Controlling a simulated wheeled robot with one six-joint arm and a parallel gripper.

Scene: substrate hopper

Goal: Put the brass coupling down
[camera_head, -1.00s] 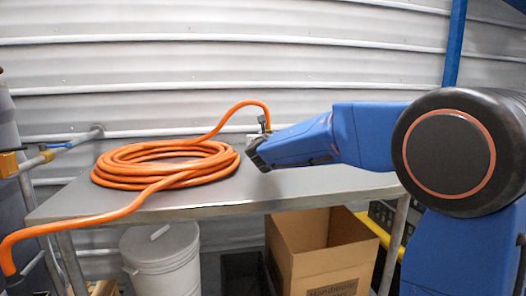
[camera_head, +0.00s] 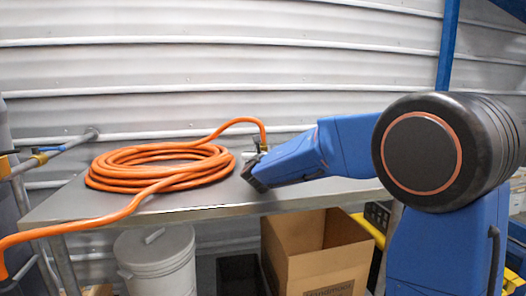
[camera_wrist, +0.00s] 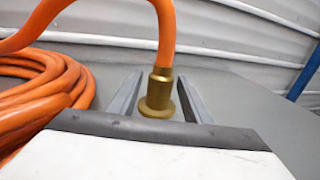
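The brass coupling (camera_wrist: 158,92) is on the end of the orange hose (camera_wrist: 165,35), upright with its wider flange at the bottom. In the wrist view it stands between the two fingers of my gripper (camera_wrist: 160,92), with a narrow gap showing on each side, so the fingers look open around it. In the head view my gripper (camera_head: 252,172) is low over the grey table (camera_head: 225,205), right of the hose coil (camera_head: 160,168). The coupling (camera_head: 263,147) shows only as a small brass bit behind my gripper. Whether its flange touches the tabletop is unclear.
The coiled hose fills the table's left part, and one length runs off the left edge. The tabletop right of the coupling (camera_wrist: 260,105) is clear. A ribbed metal wall (camera_head: 200,70) stands behind. A cardboard box (camera_head: 318,265) and a lidded bin (camera_head: 157,265) are below.

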